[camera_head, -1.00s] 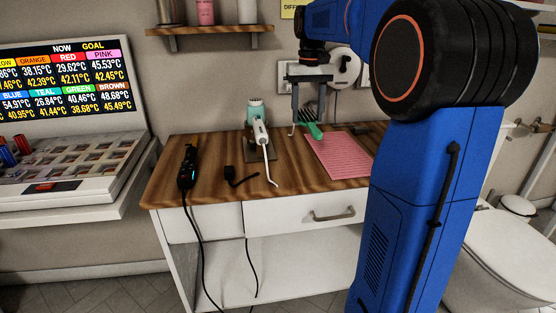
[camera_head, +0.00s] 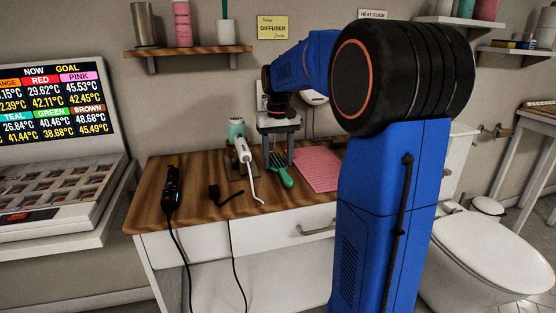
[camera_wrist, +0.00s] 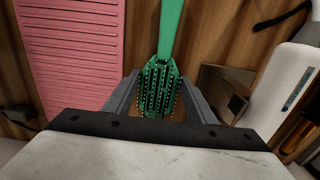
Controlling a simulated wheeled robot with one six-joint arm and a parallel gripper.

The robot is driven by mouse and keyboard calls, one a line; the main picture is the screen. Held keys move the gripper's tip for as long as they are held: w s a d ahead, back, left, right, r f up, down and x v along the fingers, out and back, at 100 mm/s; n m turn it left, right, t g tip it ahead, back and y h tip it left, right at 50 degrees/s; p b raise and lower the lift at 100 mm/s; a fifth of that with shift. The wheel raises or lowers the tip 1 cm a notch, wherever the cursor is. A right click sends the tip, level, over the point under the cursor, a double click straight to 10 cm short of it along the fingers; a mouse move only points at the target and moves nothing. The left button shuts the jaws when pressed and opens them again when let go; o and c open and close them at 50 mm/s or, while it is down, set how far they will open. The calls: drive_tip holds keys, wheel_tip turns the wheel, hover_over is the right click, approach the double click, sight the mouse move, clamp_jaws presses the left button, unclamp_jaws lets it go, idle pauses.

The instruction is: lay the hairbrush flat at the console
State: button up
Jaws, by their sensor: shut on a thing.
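The green hairbrush (camera_head: 282,174) is over the wooden console top (camera_head: 222,203), just left of the pink mat (camera_head: 316,170). My gripper (camera_head: 277,155) points down at it from above, with its fingers on either side of the brush head. In the wrist view the bristled head (camera_wrist: 160,90) sits between the two grey fingers (camera_wrist: 160,98), bristles facing the camera, and the handle (camera_wrist: 171,30) extends away. The gripper is shut on the brush. I cannot tell whether the brush touches the wood.
A shelf (camera_head: 190,51) hangs above. A toilet (camera_head: 488,255) stands right. Bare wood lies in front of the brush.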

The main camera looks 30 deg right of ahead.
sight(278, 161)
drive_tip(key=shift+f, duration=0.2)
drive_tip(key=o, duration=1)
drive_tip(key=shift+o, duration=0.2)
wheel_tip(278, 161, up, 12)
drive_tip(key=s+a+f+n+t, duration=0.1)
drive_tip(key=s+a+f, duration=0.2)
drive_tip(key=s+a, duration=0.3)
drive_tip(key=s+a+f+n+t, duration=0.1)
drive_tip(key=s+a+f, duration=0.25)
drive_tip(key=s, duration=0.55)
drive_tip(key=s+a+f+n+t, duration=0.1)
drive_tip(key=s+a+f, duration=0.5)
drive_tip(key=s+f, duration=0.7)
drive_tip(key=shift+s+a+f+t, duration=0.15)
drive_tip(key=shift+s+f+t, duration=0.05)
drive_tip(key=shift+s+t, duration=0.8)
drive_tip(key=shift+s, duration=0.1)
